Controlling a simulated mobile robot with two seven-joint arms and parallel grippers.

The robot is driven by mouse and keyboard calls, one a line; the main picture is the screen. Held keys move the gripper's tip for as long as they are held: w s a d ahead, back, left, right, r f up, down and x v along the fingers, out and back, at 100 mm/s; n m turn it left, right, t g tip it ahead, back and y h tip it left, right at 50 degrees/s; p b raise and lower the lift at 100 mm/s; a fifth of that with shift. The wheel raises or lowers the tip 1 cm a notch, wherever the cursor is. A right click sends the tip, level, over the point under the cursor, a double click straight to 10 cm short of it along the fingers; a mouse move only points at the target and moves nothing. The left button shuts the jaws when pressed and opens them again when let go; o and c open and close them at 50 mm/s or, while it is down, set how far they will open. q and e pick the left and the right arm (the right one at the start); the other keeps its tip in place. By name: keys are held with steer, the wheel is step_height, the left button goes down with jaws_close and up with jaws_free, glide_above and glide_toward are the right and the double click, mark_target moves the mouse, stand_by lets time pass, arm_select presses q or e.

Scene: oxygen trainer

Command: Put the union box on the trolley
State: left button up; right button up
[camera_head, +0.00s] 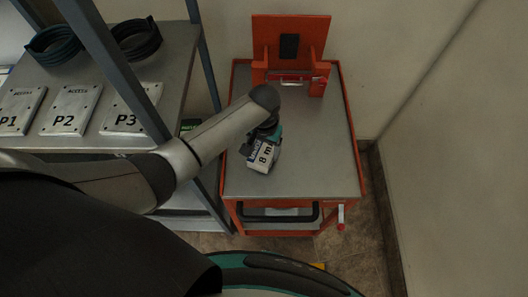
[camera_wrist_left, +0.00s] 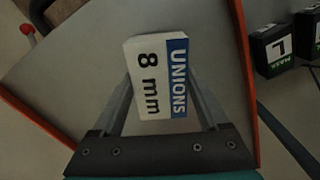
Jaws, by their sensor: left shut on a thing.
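The union box (camera_head: 262,158) is a small white box with a blue band, marked "UNIONS 8 mm" in the left wrist view (camera_wrist_left: 158,78). My left gripper (camera_head: 266,138) is shut on it, with one finger on each side of the box. The trolley (camera_head: 310,165) has a grey top and an orange-red frame. The box is over the left middle part of its top. I cannot tell whether it touches the top or hangs just above it. My right gripper is in neither view.
A backboard with a clamp-like bar (camera_head: 290,78) stands at the trolley's back. A metal shelf (camera_head: 178,60) at left holds coiled hoses (camera_head: 137,38) and plates marked P1, P2, P3 (camera_head: 126,110). Black mask boxes (camera_wrist_left: 273,48) show at right in the wrist view. The trolley's right half is clear.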

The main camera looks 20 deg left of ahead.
mark_target(264, 149)
arm_select(q)
steer(key=shift+f, duration=0.75)
steer(key=shift+f, duration=0.15)
steer(key=o, duration=1.6)
step_height(264, 149, up, 12)
steer(key=p, duration=0.3)
